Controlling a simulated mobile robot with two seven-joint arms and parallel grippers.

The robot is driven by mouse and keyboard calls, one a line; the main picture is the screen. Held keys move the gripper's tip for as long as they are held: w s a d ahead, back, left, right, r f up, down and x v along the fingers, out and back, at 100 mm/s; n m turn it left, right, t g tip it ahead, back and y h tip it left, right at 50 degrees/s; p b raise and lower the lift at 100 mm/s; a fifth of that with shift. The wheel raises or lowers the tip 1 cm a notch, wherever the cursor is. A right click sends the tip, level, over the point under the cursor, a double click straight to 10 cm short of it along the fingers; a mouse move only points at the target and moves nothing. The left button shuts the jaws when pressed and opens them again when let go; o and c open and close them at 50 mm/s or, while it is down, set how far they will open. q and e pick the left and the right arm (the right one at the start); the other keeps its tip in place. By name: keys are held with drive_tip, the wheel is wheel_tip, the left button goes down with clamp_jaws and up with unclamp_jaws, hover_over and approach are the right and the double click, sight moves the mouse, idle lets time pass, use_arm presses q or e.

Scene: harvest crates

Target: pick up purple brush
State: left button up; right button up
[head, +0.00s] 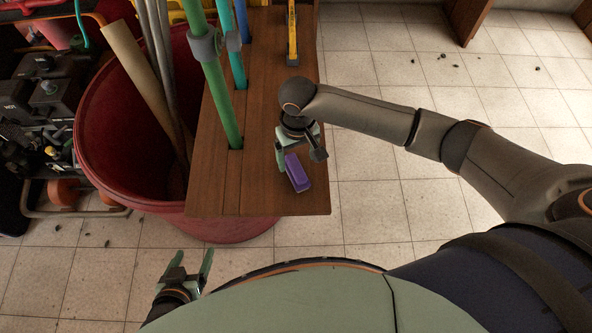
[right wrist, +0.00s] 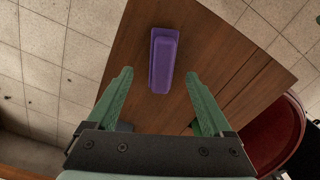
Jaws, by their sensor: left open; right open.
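The purple brush (head: 297,172) lies on the brown wooden board near its front right corner. In the right wrist view the brush (right wrist: 163,62) lies lengthwise between and just beyond the two green fingertips. My right gripper (head: 297,158) is open and close to the brush, with nothing between its fingers (right wrist: 158,78). I cannot tell the exact height of the fingers above the board. My left gripper (head: 194,267) is open and empty, low at the bottom left, away from the brush.
The wooden board (head: 215,190) sits over a large red tub (head: 110,120). Green and blue poles (head: 215,85) stand through the board left of the brush. A yellow tool (head: 292,35) lies farther back.

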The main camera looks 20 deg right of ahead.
sight(296, 166)
drive_tip(key=f, duration=0.4)
drive_tip(key=shift+a+f+b, duration=0.2)
drive_tip(key=shift+f+b, duration=0.1)
drive_tip(key=shift+f, duration=0.1)
clamp_jaws()
